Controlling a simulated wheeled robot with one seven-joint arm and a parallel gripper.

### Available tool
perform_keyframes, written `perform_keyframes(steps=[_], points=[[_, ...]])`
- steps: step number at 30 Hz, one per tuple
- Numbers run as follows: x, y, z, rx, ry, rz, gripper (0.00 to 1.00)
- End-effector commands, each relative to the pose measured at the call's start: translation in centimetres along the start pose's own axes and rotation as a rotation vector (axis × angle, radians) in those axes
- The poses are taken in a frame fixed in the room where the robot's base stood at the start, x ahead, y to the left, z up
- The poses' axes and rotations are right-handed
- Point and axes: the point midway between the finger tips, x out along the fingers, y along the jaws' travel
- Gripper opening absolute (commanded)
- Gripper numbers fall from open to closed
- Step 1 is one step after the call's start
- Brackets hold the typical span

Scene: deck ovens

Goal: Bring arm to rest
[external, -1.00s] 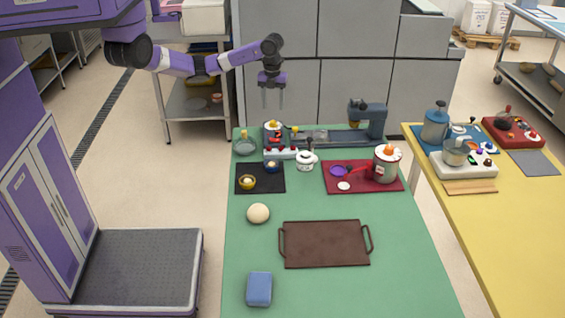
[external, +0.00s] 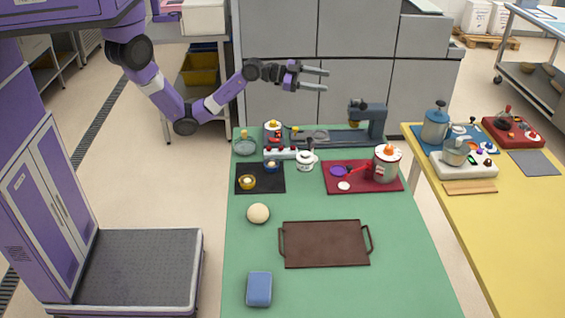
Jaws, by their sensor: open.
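My gripper (external: 315,79) is open and empty. It is held level, with its fingers pointing right, in the air above the far end of the green table (external: 400,281). My arm is folded at the elbow, which hangs low to the left of the table. Nothing is between the fingers, and they touch nothing in view.
A brown tray (external: 325,243), dough ball (external: 258,213) and blue block (external: 259,288) lie nearer. A yellow table (external: 510,225) stands right. Grey cabinets (external: 360,45) are behind.

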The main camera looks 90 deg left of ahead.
Motion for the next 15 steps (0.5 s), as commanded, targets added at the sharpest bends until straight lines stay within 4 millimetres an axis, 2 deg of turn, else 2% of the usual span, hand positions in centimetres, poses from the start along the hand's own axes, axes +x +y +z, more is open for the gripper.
perform_keyframes(steps=[3, 7, 11, 15], points=[[-1.6, 1.2, -0.8, -0.173, 0.105, -0.099, 0.52], [-4.2, 2.1, -0.6, -0.329, 0.188, -0.202, 0.52], [-7.4, 3.5, 0.6, -0.457, 0.241, -0.291, 0.52], [-11.4, 5.3, 2.4, -0.558, 0.269, -0.375, 0.52]])
